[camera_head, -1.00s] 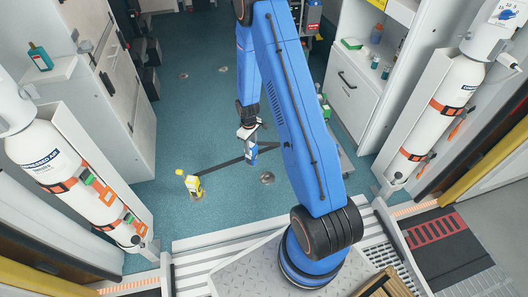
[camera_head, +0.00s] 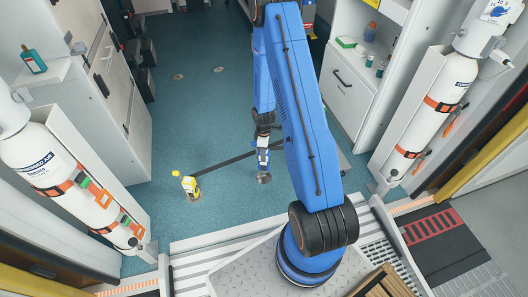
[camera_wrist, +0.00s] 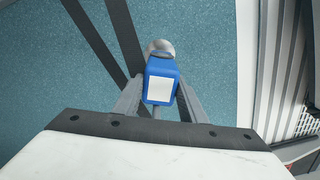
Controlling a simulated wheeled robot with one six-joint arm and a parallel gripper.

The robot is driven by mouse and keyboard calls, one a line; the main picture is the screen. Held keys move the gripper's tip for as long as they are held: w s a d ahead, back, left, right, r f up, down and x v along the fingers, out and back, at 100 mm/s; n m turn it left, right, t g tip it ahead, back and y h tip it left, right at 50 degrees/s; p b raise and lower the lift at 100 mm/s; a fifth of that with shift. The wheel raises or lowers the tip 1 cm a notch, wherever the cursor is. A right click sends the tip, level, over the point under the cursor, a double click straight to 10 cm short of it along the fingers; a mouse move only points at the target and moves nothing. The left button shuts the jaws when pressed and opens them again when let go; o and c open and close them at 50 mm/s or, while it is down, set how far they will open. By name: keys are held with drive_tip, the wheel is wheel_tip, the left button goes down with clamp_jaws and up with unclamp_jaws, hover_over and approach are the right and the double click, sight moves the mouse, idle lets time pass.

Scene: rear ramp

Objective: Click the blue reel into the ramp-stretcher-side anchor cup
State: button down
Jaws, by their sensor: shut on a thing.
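The blue reel (camera_head: 263,158), with a white label, is held between the fingers of my gripper (camera_head: 263,146). In the wrist view the fingers (camera_wrist: 160,92) close on both sides of the blue reel (camera_wrist: 160,84). A round metal anchor cup (camera_head: 264,179) in the floor lies just beyond the reel's lower end. In the wrist view the cup (camera_wrist: 160,46) is partly covered by the reel's far end. I cannot tell whether reel and cup touch.
A yellow reel (camera_head: 190,186) stands on the floor to the left, with a dark strap (camera_head: 220,161) running from near it toward my gripper. Gas cylinders (camera_head: 70,180) (camera_head: 430,110) flank the opening. Open teal floor (camera_head: 195,120) lies behind.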

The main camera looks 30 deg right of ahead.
drive_tip(key=shift+f, duration=3.85)
drive_tip(key=c, duration=1)
unclamp_jaws()
drive_tip(key=shift+c, duration=0.2)
wheel_tip(320, 180, up, 18)
drive_tip(key=shift+f, duration=0.25)
